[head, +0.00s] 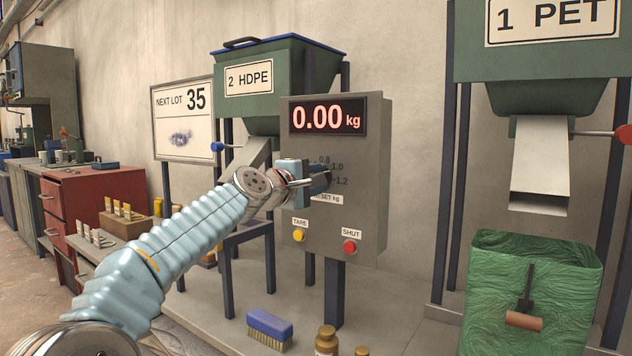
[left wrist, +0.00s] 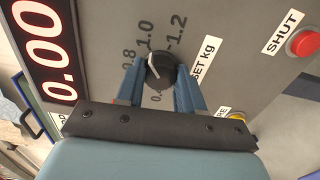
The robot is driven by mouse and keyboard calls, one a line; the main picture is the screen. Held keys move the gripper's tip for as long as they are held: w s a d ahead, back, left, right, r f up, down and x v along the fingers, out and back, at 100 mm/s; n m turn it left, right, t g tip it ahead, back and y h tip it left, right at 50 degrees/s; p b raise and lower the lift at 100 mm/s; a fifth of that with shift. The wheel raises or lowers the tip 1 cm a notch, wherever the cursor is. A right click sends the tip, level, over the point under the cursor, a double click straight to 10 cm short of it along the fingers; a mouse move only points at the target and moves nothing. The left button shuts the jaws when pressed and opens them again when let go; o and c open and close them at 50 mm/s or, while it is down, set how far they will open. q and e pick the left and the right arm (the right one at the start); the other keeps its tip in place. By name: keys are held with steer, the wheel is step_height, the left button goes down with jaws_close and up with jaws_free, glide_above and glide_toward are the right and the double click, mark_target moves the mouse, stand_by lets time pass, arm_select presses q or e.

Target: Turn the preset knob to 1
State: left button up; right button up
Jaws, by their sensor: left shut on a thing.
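The preset knob (left wrist: 160,72) is a round black dial on the grey control box (head: 362,220), with printed values 0.8, 1.0 and 1.2 around it. Its white pointer line slants up-left in the left wrist view, close to the 1.0 mark; I cannot tell whether it is exactly on it. My left gripper (left wrist: 161,85) is shut on the knob, one blue finger on each side. In the head view my left gripper (head: 318,180) hides the knob and part of the scale. My right gripper is not in view.
The display (head: 327,117) above reads 0.00 kg. A yellow TARE button (head: 299,236) and red SHUT button (head: 349,247) sit below. Hoppers stand behind (head: 282,85) and at the right (head: 540,60). A green-lined bin (head: 488,290) stands lower right; a blue brush (head: 269,325) lies below.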

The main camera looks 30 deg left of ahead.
arm_select(q)
steer(key=shift+f, duration=0.1)
stand_by(0.3)
steer(key=o, duration=1)
steer(key=shift+o, duration=0.2)
steer(key=s+a+b, duration=0.1)
steer(key=s+b, duration=0.4)
steer(key=s, duration=0.8)
steer(key=shift+s, duration=0.4)
